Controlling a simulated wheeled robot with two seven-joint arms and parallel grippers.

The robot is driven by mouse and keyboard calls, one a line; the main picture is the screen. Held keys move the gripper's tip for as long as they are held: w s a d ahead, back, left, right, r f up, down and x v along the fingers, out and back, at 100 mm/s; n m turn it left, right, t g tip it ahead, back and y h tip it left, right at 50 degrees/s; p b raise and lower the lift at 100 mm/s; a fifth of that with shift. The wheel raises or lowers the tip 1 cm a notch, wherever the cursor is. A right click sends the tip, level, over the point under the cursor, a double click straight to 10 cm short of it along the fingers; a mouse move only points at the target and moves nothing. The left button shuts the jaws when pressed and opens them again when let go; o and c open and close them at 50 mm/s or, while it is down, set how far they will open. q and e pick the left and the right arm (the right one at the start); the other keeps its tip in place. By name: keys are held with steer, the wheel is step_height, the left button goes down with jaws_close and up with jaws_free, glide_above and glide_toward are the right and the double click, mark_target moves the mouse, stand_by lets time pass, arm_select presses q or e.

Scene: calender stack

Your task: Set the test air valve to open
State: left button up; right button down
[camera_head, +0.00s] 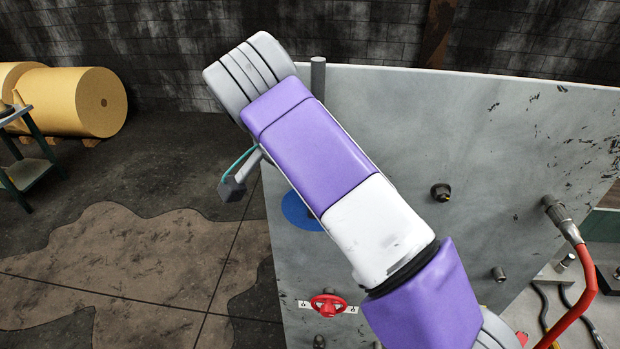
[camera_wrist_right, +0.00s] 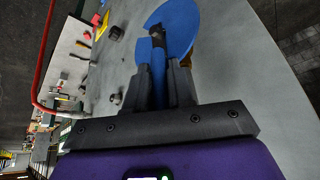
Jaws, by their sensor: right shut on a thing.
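The valve shows in the right wrist view as a blue disc (camera_wrist_right: 182,22) on the grey panel, with a dark fitting (camera_wrist_right: 157,38) in front of it and a blue handle (camera_wrist_right: 158,82). My right gripper (camera_wrist_right: 165,62) is shut on this handle, one dark finger on each side. In the head view only the left part of the blue disc (camera_head: 297,212) shows; my own arm covers the rest and hides the gripper. I cannot read any open or shut mark on the valve. My left gripper is not in view.
A red handwheel (camera_head: 328,305) sits low on the grey panel (camera_head: 400,120). A black knob (camera_head: 441,192) and a red hose (camera_head: 583,300) are to the right. Yellow rolls (camera_head: 85,102) and a green stand (camera_head: 30,165) are at the far left. The floor left of the panel is clear.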

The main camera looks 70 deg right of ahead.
steer(key=c, duration=1.1)
jaws_free()
steer(key=shift+v, duration=3.8)
steer(key=shift+a, duration=0.1)
